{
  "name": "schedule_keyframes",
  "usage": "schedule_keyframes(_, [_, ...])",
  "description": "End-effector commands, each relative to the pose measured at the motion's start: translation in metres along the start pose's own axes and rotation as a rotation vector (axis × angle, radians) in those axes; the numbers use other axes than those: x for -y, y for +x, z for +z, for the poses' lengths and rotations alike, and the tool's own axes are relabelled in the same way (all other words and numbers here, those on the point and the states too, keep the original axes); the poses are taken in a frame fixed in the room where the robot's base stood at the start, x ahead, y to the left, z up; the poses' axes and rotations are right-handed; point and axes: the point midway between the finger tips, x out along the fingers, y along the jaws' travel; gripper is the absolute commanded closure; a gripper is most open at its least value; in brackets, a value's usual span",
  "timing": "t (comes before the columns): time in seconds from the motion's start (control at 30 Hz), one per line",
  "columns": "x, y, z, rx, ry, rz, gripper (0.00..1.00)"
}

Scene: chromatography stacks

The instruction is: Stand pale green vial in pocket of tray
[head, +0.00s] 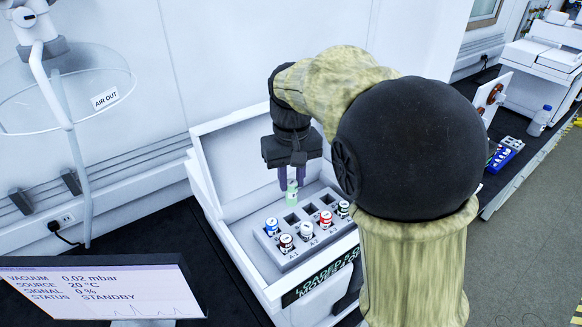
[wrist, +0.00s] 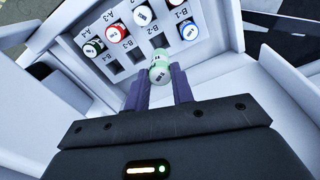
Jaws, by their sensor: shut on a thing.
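The pale green vial (head: 291,192) is upright between the fingers of my gripper (head: 292,180) in the head view. It also shows in the wrist view (wrist: 160,72), between the two purple fingertips of my gripper (wrist: 160,84). The gripper is shut on it. The grey tray (head: 299,256) with square pockets sits inside an open white case. The vial is over or near the tray's back edge; I cannot tell the height of its base. Several pockets hold capped vials, and several dark pockets are empty.
Capped vials stand in the tray: a blue one (head: 272,226), a black one (head: 286,243), white ones (head: 306,230) and a red one (head: 326,219). The white case's raised lid (head: 240,150) stands behind my gripper. A monitor (head: 100,290) is at the front left.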

Motion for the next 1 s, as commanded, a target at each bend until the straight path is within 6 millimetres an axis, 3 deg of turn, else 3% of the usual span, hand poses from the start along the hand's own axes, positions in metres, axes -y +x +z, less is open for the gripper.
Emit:
schedule_keyframes(0.37, [-0.001,0.002,0.000,0.000,0.001,0.000,0.98])
schedule_keyframes(1.0, [0.003,0.042,0.000,0.000,-0.007,0.000,0.98])
